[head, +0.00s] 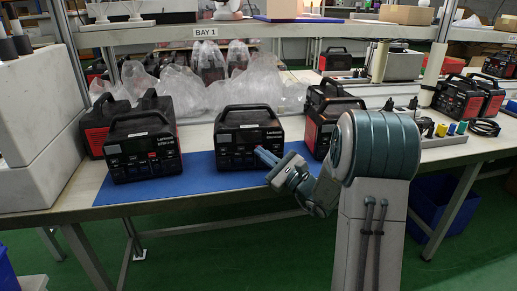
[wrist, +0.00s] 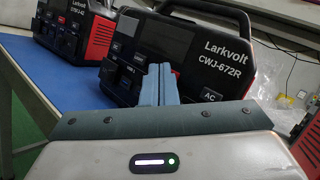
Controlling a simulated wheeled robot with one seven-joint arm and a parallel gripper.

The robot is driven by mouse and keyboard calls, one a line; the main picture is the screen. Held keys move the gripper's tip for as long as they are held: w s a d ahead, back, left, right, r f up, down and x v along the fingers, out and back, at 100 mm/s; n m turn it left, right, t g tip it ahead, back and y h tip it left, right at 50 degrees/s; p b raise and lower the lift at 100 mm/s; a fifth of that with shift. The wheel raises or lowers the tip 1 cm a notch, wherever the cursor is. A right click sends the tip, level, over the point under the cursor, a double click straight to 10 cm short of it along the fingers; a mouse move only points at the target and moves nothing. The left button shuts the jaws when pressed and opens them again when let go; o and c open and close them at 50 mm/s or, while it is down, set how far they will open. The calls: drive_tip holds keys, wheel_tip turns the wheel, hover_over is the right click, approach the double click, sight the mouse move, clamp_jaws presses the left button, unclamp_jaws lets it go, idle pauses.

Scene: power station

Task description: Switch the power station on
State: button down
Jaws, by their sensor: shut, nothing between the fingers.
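A black power station (head: 250,140) with red sides and a top handle stands upright on the blue mat in front of my gripper. In the wrist view it is close and tilted in the picture, and this power station (wrist: 190,50) reads "Larkvolt CWJ-672R". Its screen looks dark, and buttons marked AC show on its front. My gripper (head: 264,155) is shut and empty, its blue fingertips in front of the lower front panel. In the wrist view the closed fingers (wrist: 159,84) hide part of the panel; I cannot tell whether they touch it.
A second power station (head: 143,150) stands left on the blue mat (head: 200,178), and others stand behind it and to the right (head: 318,115). Plastic bags (head: 215,95) lie behind. White blocks (head: 35,130) fill the left bench end. A shelf (head: 250,32) spans above.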

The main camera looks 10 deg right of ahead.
drive_tip(key=shift+s, duration=0.8)
drive_tip(key=shift+s, duration=0.1)
drive_tip(key=s, duration=0.4)
drive_tip(key=s+b, duration=0.1)
drive_tip(key=shift+s+a, duration=0.35)
drive_tip(key=shift+s, duration=0.05)
